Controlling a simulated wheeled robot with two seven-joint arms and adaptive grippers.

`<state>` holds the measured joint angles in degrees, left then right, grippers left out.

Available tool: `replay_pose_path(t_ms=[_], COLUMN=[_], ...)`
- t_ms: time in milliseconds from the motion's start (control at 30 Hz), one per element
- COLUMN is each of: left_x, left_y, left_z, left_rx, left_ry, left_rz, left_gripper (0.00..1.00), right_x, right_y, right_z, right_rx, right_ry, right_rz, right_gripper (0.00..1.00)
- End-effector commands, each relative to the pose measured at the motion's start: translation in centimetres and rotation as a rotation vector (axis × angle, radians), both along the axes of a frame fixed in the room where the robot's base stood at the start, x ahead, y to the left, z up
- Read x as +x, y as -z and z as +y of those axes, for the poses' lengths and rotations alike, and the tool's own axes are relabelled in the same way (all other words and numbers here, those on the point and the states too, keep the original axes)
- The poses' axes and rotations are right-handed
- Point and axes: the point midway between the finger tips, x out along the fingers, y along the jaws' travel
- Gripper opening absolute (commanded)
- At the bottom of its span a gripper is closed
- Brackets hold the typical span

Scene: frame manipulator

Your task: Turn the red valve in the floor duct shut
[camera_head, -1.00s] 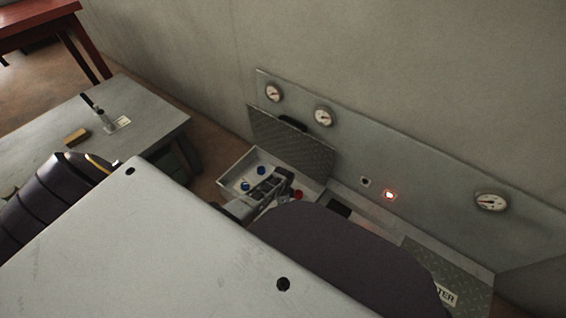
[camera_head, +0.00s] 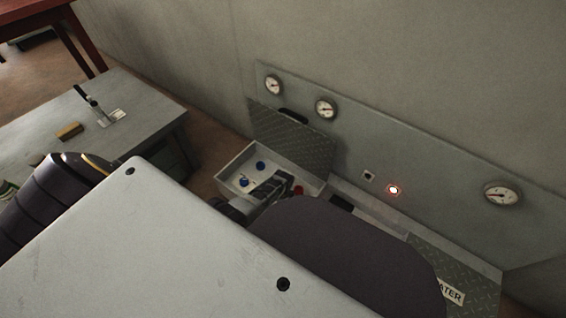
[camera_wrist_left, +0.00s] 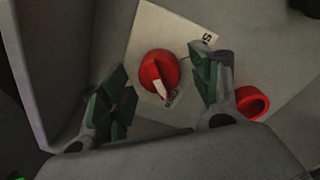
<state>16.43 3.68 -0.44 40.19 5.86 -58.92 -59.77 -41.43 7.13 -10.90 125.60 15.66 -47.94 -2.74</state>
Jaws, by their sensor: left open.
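The red valve (camera_wrist_left: 159,74) is a round knob with a white pointer on a pale label plate in the left wrist view. The pointer aims toward the lower part of the plate, near small lettering that I cannot read fully. My left gripper (camera_wrist_left: 163,88) is open, with one green-padded finger on each side of the knob; I cannot tell whether they touch it. In the head view this gripper (camera_head: 276,184) reaches into the open floor duct (camera_head: 229,167). A red part (camera_head: 298,190) shows beside it; I cannot tell if it is the valve. My right gripper is not in view.
Two blue knobs (camera_head: 244,181) are in the duct. A grey bench (camera_head: 140,125) stands left.

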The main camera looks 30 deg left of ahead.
Motion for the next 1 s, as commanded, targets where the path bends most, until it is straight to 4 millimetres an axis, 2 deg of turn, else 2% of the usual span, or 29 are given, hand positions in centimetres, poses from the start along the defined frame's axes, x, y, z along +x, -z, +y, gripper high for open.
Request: replay_pose_path(t_ms=[200, 600, 933, 1000], left_x=[0.01, -0.03, -0.04, -0.04], left_y=[0.82, 0.91, 0.92, 0.92], left_z=[-0.04, -0.05, -0.05, -0.05], left_rx=[-0.001, 0.000, 0.000, 0.000], left_ry=[0.000, 0.000, 0.000, 0.000], left_rz=[-0.001, 0.000, 0.000, 0.000], left_gripper=[0.63, 0.63, 0.20, 0.17], right_x=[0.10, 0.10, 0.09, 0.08], right_y=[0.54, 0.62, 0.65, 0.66], right_z=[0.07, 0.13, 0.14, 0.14], right_rx=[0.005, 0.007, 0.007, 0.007], right_ry=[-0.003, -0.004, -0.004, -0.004], right_rz=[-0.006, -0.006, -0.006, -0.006], right_gripper=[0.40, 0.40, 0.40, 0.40])
